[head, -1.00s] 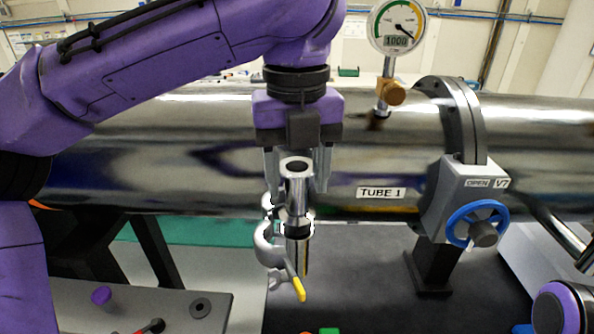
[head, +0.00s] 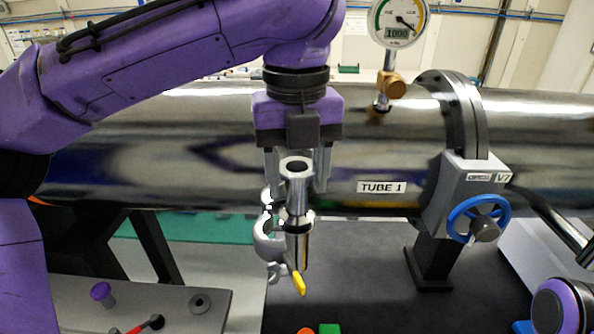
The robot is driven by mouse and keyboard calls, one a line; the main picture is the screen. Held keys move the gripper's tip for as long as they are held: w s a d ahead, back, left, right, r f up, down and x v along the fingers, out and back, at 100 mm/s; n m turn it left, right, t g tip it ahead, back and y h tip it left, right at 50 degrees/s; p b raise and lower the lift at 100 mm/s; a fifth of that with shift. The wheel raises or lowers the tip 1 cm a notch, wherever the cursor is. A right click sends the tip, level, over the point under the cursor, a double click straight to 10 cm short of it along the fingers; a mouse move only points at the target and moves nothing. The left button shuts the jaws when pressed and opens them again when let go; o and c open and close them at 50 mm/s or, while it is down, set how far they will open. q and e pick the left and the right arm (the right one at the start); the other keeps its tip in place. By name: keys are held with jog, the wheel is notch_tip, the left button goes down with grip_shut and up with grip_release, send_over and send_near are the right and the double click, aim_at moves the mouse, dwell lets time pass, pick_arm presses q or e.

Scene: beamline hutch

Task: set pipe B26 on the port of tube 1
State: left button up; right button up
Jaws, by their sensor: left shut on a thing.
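Tube 1 (head: 383,150) is a large shiny metal tube lying across the view, with its label (head: 382,187) near the middle. My left gripper (head: 297,172) points down in front of it and is shut on a short upright metal pipe (head: 297,190), which I take to be B26. The pipe's open upper flange shows between the fingers. Its lower end meets a metal stub with a flange (head: 297,222), probably the port; I cannot tell whether they touch. An open metal clamp (head: 266,243) with a yellow handle (head: 299,283) hangs beside the stub. My right gripper is not in view.
A pressure gauge (head: 399,20) stands on the tube. A valve with a blue handwheel (head: 477,218) is at the right. A grey bench (head: 215,322) at the lower left holds a purple-capped item (head: 101,292) and a ring (head: 200,303).

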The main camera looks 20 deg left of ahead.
pick_arm(q)
jog(key=o, duration=1.2)
jog(key=shift+o, duration=0.2)
notch_tip(320, 180, up, 10)
jog(key=p, duration=0.3)
jog(key=shift+s+r, duration=0.15)
jog(key=shift+r, duration=0.2)
